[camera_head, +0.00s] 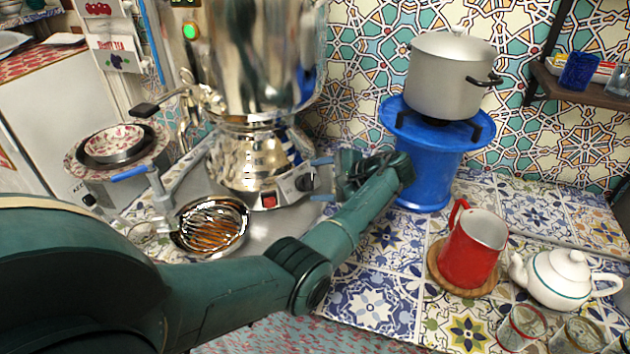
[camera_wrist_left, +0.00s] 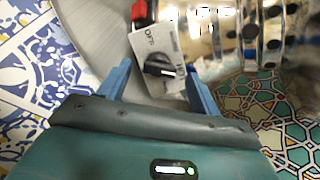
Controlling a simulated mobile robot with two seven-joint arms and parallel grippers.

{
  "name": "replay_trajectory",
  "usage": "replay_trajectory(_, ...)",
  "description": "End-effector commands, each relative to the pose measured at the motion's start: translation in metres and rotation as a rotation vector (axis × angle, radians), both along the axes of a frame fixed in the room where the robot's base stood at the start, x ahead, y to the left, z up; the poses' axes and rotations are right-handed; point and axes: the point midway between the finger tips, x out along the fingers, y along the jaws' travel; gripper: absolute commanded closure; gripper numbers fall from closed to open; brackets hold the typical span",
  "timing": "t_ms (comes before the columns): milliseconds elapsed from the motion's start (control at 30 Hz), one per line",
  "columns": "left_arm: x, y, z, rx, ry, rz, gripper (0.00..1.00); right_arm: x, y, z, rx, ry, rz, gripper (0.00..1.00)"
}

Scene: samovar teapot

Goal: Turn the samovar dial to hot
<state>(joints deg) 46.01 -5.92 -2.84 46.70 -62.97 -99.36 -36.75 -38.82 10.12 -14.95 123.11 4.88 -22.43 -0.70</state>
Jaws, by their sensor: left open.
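The shiny metal samovar (camera_head: 250,160) stands on the counter left of centre. Its black dial (camera_head: 305,182) sits on a pale panel at the base, beside a red switch (camera_head: 268,200). In the left wrist view, the dial (camera_wrist_left: 160,68) shows a white pointer mark, and the word OFF is printed on the panel (camera_wrist_left: 152,38). My left gripper (camera_head: 322,179) reaches the base from the right. Its blue fingers (camera_wrist_left: 158,72) are open, one on each side of the dial; I cannot tell whether they touch it. My right gripper is out of view.
A blue stand (camera_head: 430,180) with a grey pot (camera_head: 450,75) is behind my left wrist. A red mug (camera_head: 472,250), a white teapot (camera_head: 562,278) and glasses are at the right. A strainer bowl (camera_head: 210,225) sits before the samovar, with a sink tap nearby.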

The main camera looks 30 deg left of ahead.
Motion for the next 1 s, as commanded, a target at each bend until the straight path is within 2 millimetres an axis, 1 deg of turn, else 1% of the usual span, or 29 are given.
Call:
replay_trajectory(33, 0.001, -0.011, 0.006, -0.002, -0.003, -0.005, 0.36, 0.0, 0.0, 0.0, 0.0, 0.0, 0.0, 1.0)
replay_trajectory(300, 0.004, -0.064, 0.035, -0.002, -0.003, -0.003, 0.36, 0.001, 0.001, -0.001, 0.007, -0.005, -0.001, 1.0)
replay_trajectory(400, 0.005, -0.079, 0.044, -0.001, -0.002, -0.003, 0.36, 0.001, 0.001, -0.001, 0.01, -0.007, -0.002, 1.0)
replay_trajectory(500, 0.005, -0.089, 0.049, -0.002, 0.0, -0.003, 0.36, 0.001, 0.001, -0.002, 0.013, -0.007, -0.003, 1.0)
replay_trajectory(700, 0.005, -0.097, 0.054, -0.001, 0.0, -0.001, 0.36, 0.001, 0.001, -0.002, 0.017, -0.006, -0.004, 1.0)
replay_trajectory(1000, 0.005, -0.097, 0.054, -0.001, 0.0, -0.001, 0.36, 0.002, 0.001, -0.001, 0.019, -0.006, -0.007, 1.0)
